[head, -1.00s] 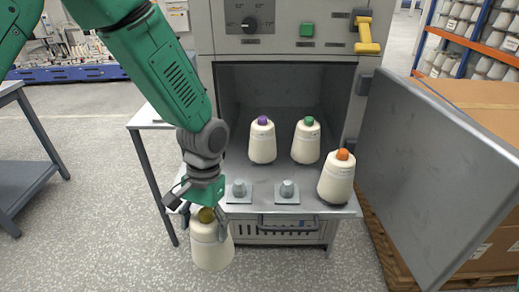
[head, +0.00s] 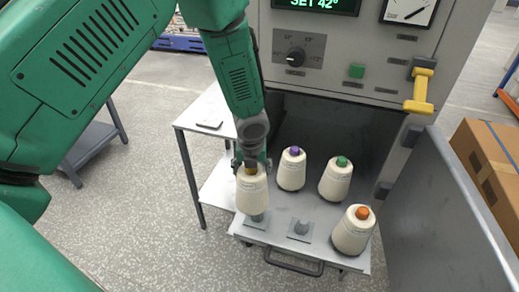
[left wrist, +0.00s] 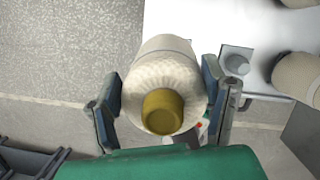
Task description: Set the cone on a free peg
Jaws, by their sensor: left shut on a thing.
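The cream cone with the olive-yellow tip (head: 252,192) is held upright between the fingers of my left gripper (head: 250,164). The left wrist view shows the cone (left wrist: 160,62) from above, with a finger on each side. In the head view its lower end overlaps the left peg (head: 258,221), whose lower part and square plate show below it; I cannot tell the exact gap. The right peg (head: 301,228) stands bare on the tray (head: 279,236). It seems to be the peg (left wrist: 237,62) in the left wrist view. My right gripper is not in view.
Cones with a purple tip (head: 291,170), a green tip (head: 336,180) and an orange tip (head: 352,232) stand on the tray, behind and right of the bare peg. The cabinet door (head: 440,215) stands open at right. A side table (head: 205,115) is at left.

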